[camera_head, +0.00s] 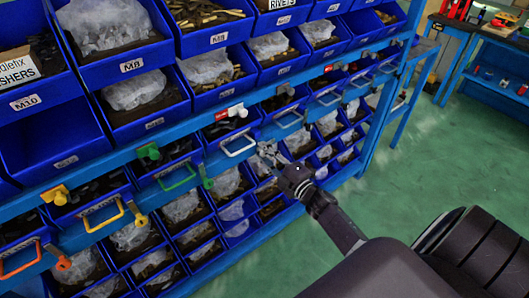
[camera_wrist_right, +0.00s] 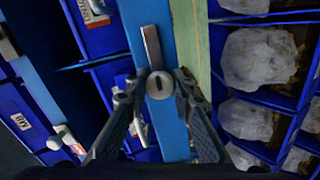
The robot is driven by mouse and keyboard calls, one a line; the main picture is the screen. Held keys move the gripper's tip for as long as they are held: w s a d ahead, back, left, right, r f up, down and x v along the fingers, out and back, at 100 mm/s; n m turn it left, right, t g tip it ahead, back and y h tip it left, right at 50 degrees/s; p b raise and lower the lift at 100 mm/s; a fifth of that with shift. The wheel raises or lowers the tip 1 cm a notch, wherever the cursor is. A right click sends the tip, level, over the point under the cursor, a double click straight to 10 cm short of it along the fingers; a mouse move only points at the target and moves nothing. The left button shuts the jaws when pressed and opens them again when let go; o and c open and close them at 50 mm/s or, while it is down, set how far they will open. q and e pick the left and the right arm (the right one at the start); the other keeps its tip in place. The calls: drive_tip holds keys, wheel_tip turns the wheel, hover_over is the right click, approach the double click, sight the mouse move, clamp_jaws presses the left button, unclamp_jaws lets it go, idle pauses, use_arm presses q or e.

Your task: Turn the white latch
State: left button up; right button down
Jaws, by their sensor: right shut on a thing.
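The white latch (camera_wrist_right: 159,84) shows in the right wrist view as a pale round knob with a dark slot. A grey bar (camera_wrist_right: 152,48) extends from it toward the top of the picture. My right gripper (camera_wrist_right: 160,80) has one finger on each side of the knob and is shut on it. In the head view the right gripper (camera_head: 268,153) is at the blue rail, just right of a white handle (camera_head: 238,146); there it largely hides the latch. My left gripper is in neither view.
Green (camera_head: 206,178), yellow (camera_head: 138,216) and orange (camera_head: 62,260) latches sit along the same rail to the left. Blue bins (camera_head: 235,198) with bagged parts lie close above and below the rail. Green floor (camera_head: 440,150) is clear at the right.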

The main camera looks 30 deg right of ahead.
idle(0.4)
drive_tip(key=c, duration=1.6)
unclamp_jaws()
drive_tip(key=shift+s, duration=0.1)
drive_tip(key=s, duration=0.8)
drive_tip(key=s+d, duration=0.1)
drive_tip(key=s, duration=0.2)
drive_tip(key=shift+s, duration=0.4)
drive_tip(key=shift+f, duration=0.1)
